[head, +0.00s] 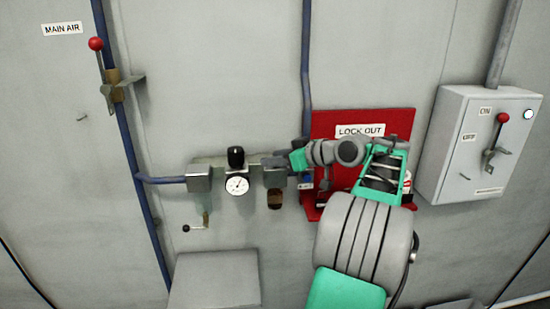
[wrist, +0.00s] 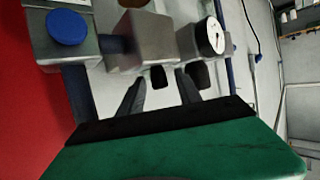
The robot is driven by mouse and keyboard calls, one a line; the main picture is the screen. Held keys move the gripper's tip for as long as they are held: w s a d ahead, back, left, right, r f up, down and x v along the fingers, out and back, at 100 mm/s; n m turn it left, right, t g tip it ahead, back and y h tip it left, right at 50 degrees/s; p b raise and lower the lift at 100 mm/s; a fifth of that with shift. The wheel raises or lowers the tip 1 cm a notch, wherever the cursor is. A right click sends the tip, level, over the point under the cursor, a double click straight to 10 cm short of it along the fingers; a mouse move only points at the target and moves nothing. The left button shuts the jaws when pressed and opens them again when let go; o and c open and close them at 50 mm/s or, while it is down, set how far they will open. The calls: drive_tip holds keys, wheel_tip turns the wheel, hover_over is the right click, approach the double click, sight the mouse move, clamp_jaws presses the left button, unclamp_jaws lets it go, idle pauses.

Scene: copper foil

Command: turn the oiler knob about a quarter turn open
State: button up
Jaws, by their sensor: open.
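The oiler is the grey block (wrist: 145,40) with a brown bowl (head: 275,199), at the right end of the air unit. In the wrist view its small black knob (wrist: 158,77) shows against the block. My gripper (wrist: 159,80) is open, with one finger on each side of that knob; I cannot tell whether either finger touches it. In the head view my gripper (head: 279,162) is at the top of the oiler and hides the knob.
The regulator's black knob (head: 236,157) and white gauge (head: 238,185) are just left of the oiler. A blue button (wrist: 67,27) sits on a neighbouring block. A red lock-out board (head: 335,122) is behind my arm. A switch box (head: 457,140) is at right.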

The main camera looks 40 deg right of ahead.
drive_tip(key=shift+c, duration=0.3)
clamp_jaws()
drive_tip(key=shift+f+h+b, duration=0.15)
drive_tip(key=shift+h+b, duration=0.15)
drive_tip(key=shift+b, duration=0.2)
